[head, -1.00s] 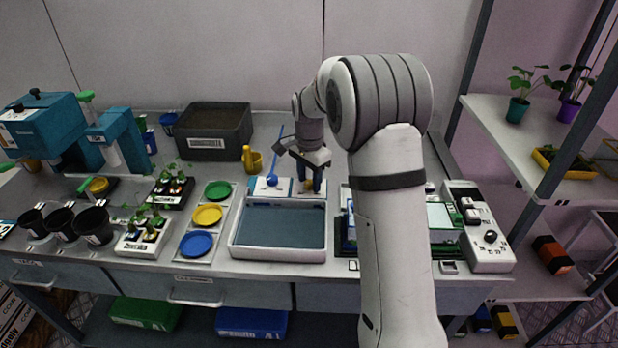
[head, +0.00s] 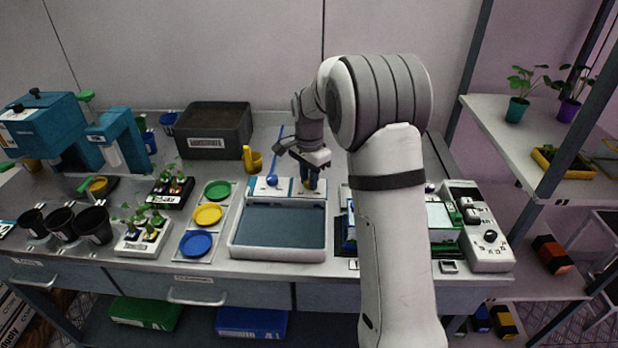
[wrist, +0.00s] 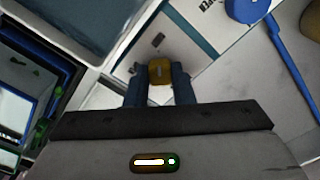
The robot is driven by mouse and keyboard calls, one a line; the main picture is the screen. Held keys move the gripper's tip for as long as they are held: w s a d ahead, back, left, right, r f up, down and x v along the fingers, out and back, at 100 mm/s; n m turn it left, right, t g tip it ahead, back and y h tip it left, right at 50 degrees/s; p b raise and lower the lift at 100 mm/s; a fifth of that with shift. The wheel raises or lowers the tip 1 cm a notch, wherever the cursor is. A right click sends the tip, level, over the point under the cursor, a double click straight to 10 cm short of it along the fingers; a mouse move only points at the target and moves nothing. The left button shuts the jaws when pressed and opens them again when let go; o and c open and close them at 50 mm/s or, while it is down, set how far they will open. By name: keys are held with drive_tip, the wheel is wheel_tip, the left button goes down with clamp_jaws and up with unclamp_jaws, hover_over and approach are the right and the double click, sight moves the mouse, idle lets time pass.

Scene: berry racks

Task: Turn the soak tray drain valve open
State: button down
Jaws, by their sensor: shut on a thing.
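The soak tray (head: 236,238) is a white basin with grey-blue liquid at the middle of the bench. A white panel (head: 286,188) with a blue stripe stands along its back edge. A blue ball-like knob (head: 272,181) with a long blue rod sits on the panel's left part. The yellow drain valve handle (wrist: 160,71) is at the panel's right part. My gripper (head: 309,184) points down there, and in the wrist view its two dark blue fingers are shut on the yellow handle. Whatever lies under the handle is hidden.
Green, yellow and blue dishes (head: 208,215) stand left of the tray. A yellow scoop (head: 252,160) and a dark substrate bin (head: 213,130) are behind. A device with a green-edged tray (head: 445,215) stands to the right, partly behind my arm.

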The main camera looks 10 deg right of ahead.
drive_tip(key=shift+n, duration=0.3)
drive_tip(key=n, duration=0.3)
drive_tip(key=shift+r+n, duration=0.1)
drive_tip(key=shift+n, duration=0.2)
drive_tip(key=n, duration=0.4)
drive_tip(key=shift+n, duration=0.3)
drive_tip(key=n, duration=0.4)
drive_tip(key=shift+w+n, duration=0.1)
drive_tip(key=shift+n, duration=2.4)
drive_tip(key=c, duration=1.3)
unclamp_jaws()
drive_tip(key=shift+o, duration=0.2)
wheel_tip(320, 180, up, 8)
drive_tip(key=shift+f, duration=0.15)
